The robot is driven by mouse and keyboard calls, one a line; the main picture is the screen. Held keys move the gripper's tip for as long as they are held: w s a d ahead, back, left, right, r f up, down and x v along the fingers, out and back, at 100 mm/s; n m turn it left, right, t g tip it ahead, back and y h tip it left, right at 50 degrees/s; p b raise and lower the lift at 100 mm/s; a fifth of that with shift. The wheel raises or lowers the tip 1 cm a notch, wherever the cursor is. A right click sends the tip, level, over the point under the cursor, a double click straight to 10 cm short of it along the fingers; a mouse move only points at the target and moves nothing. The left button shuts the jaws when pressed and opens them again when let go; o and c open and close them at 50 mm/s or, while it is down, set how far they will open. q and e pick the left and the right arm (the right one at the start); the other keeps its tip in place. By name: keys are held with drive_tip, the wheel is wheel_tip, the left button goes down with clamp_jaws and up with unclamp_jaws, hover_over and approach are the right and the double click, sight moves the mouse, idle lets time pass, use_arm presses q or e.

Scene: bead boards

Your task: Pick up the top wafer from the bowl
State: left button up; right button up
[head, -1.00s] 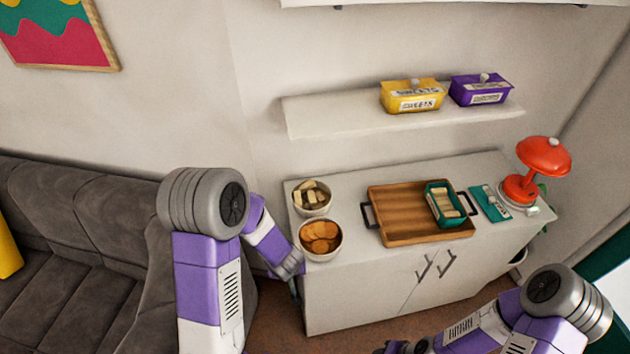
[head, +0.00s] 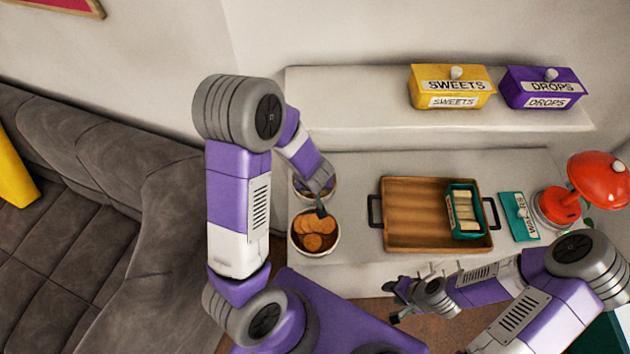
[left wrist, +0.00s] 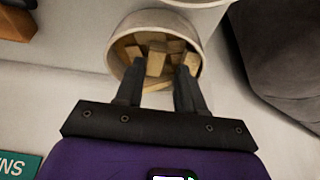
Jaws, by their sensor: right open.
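The wafer bowl (head: 297,190) stands at the left end of the cabinet, mostly hidden behind my left arm in the head view. In the left wrist view the bowl (left wrist: 117,58) holds several pale tan, block-shaped wafers, one of them lying uppermost (left wrist: 156,61). My left gripper (left wrist: 158,76) is open, its two dark fingers reaching over the near rim on either side of the middle wafers. Contact with a wafer cannot be told. In the head view the left gripper (head: 321,208) is small and partly hidden. My right gripper (head: 391,303) is open and empty in front of the cabinet.
A bowl of round biscuits (head: 316,235) stands just in front of the wafer bowl. A wooden tray (head: 412,225) holds a teal box (head: 451,190) of pale bars. A teal lid (head: 514,210) and red lamp (head: 598,180) are at right.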

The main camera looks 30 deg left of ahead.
use_arm(q)
drive_tip(key=b+x, duration=0.2)
drive_tip(key=x, duration=0.2)
drive_tip(key=shift+w+f, duration=0.15)
drive_tip(key=shift+f, duration=0.2)
drive_tip(key=shift+w, duration=0.1)
drive_tip(key=shift+c, duration=0.4)
clamp_jaws()
drive_tip(key=shift+r, duration=0.15)
